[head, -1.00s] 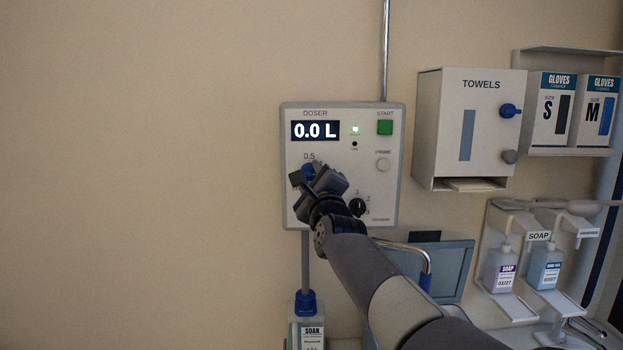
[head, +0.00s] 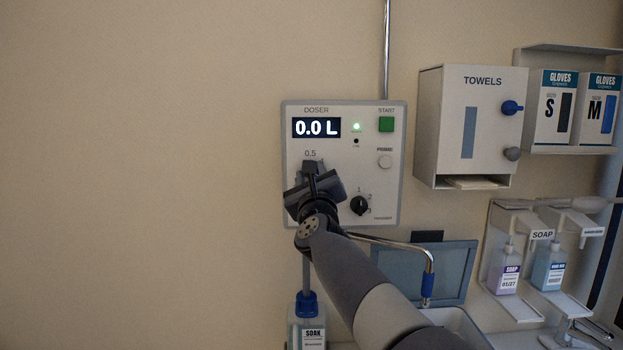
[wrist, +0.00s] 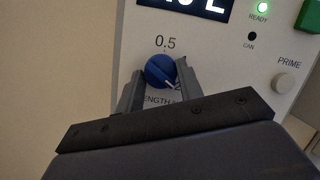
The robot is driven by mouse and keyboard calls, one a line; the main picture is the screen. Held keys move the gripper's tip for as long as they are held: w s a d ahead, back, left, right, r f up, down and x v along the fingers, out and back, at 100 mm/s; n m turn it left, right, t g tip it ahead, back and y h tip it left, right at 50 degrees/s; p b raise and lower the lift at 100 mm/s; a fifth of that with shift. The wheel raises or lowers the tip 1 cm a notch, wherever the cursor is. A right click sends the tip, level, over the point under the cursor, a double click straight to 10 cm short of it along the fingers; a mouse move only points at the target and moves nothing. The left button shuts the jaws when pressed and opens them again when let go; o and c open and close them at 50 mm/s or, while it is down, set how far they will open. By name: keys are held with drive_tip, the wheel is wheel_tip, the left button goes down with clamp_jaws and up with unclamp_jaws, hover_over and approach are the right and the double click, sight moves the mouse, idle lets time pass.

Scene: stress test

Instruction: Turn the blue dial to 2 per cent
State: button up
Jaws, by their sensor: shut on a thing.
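The blue dial (wrist: 159,70) is on the front of the doser panel (head: 295,145), below a printed 0.5. In the wrist view it sits between the two fingers of my gripper (wrist: 160,80), which is shut on it. A white mark shows at the dial's lower right edge, with a figure that looks like 2 beside it. The rest of the scale is hidden by the fingers. In the head view my gripper (head: 312,172) covers the dial. The display (head: 316,128) reads 0.0 L.
A black selector knob (head: 359,205) is right of my gripper. A green START button (head: 386,124) and a pale PRIME button (head: 385,162) are on the same panel. The green READY lamp (head: 356,126) is lit. A towel dispenser (head: 440,120) hangs at right. The left wall is bare.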

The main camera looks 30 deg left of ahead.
idle(0.4)
drive_tip(key=o, duration=1)
drive_tip(key=b+v, duration=0.6)
drive_tip(key=v, duration=0.4)
drive_tip(key=shift+s+d+f, duration=0.1)
drive_tip(key=shift+s+d, duration=0.05)
drive_tip(key=shift+s, duration=0.25)
drive_tip(key=p+x, duration=0.6)
drive_tip(key=x, duration=0.5)
